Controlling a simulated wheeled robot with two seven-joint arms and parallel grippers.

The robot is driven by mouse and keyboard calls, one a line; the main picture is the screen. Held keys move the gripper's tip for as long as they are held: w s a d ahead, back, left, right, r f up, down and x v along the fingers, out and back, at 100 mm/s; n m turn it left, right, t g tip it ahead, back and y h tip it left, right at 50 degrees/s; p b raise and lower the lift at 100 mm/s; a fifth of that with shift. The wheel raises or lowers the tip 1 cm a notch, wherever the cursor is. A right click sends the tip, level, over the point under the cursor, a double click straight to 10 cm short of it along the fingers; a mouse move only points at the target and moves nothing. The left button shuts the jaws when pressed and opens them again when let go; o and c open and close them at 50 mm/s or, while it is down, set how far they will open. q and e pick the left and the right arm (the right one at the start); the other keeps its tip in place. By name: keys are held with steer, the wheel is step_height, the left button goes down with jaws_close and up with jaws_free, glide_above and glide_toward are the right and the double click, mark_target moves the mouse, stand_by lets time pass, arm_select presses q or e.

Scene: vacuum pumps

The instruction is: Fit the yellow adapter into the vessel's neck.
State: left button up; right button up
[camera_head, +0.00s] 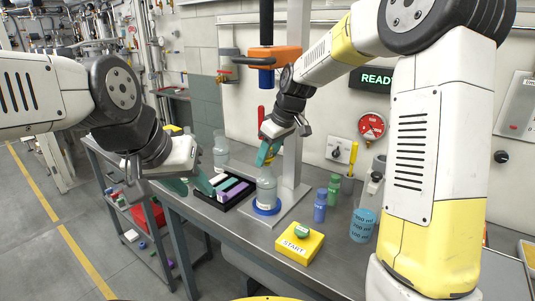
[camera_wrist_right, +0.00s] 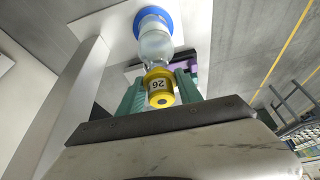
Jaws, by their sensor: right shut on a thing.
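The clear glass vessel (camera_head: 266,188) stands upright in a blue ring (camera_head: 266,208) on the bench's white stand. It also shows in the right wrist view (camera_wrist_right: 155,44). My right gripper (camera_head: 268,153) is directly above the vessel. In the right wrist view, its teal fingers (camera_wrist_right: 160,92) are shut on the yellow adapter (camera_wrist_right: 159,84), labelled 26. The adapter lines up with the vessel's neck; whether it touches or enters the neck I cannot tell. In the head view the fingers hide the adapter. My left gripper (camera_head: 192,184) is open, left of the vessel near a tray.
A black tray (camera_head: 246,203) with teal and purple pieces lies beside the vessel. An orange clamp (camera_head: 274,56) hangs above.

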steer(key=shift+f, duration=1.25)
steer(key=shift+f, duration=0.15)
steer(key=o, duration=1.5)
steer(key=shift+c, duration=0.2)
steer(key=shift+v, duration=3.85)
steer(key=shift+s, duration=0.1)
steer(key=s+d+r+m+t, duration=0.1)
steer(key=s+d+m, duration=0.2)
steer(key=s, duration=0.5)
steer(key=s+d+m+t+h, duration=0.1)
steer(key=s+d+m, duration=0.2)
steer(key=s+d, duration=0.2)
steer(key=s+d+r+m+t, duration=0.1)
steer(key=s+d+m, duration=0.2)
steer(key=s, duration=0.8)
steer(key=shift+s+d+r+m, duration=0.3)
steer(key=shift+d+r+m, duration=0.05)
steer(key=shift+d+m, duration=0.05)
